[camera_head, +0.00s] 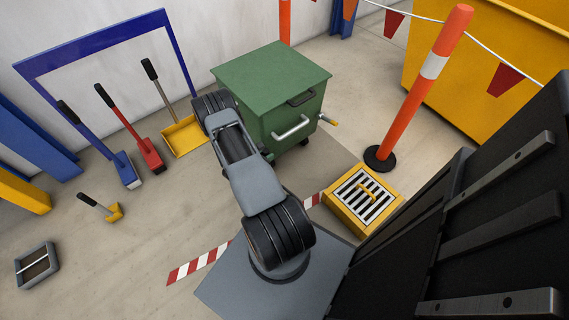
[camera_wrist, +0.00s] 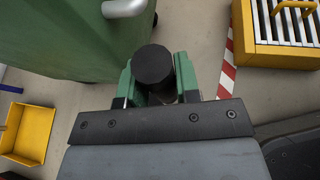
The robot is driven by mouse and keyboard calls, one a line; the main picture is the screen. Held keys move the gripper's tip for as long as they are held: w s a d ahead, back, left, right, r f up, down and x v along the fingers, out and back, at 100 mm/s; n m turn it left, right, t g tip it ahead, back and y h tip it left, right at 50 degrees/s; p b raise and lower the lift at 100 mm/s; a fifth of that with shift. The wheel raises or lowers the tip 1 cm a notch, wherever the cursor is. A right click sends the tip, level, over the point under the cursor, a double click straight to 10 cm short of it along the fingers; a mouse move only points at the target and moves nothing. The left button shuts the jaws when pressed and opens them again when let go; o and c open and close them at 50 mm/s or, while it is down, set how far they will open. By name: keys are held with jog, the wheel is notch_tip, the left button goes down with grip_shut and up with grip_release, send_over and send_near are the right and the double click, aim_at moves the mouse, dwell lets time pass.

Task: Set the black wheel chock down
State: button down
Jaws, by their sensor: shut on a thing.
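In the wrist view my gripper (camera_wrist: 157,82) has its green fingers shut on the black wheel chock (camera_wrist: 152,65). Only the chock's dark round end shows between the fingers; the rest of it is hidden. The chock is held in front of the green wheeled bin (camera_wrist: 60,35), and I cannot tell how high it is above the floor. In the head view my own arm hides the gripper and the chock.
The green bin (camera_head: 268,77) stands beside my arm. A yellow-framed grate (camera_head: 347,213), an orange post (camera_head: 418,85) and red-white floor tape (camera_head: 200,262) are to the right and front. Brushes, a yellow dustpan (camera_head: 184,137) and a grey tray (camera_head: 37,267) are left. Floor between is clear.

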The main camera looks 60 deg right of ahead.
jog(key=s+d+f+b, duration=0.3)
jog(key=d+f+b, duration=0.2)
jog(key=d+f, duration=0.6)
jog(key=shift+f, duration=0.3)
jog(key=shift+a+f+b, duration=0.1)
jog(key=shift+b, duration=0.2)
jog(key=c, duration=1.3)
grip_release()
jog(key=shift+f, duration=0.15)
jog(key=o, duration=0.5)
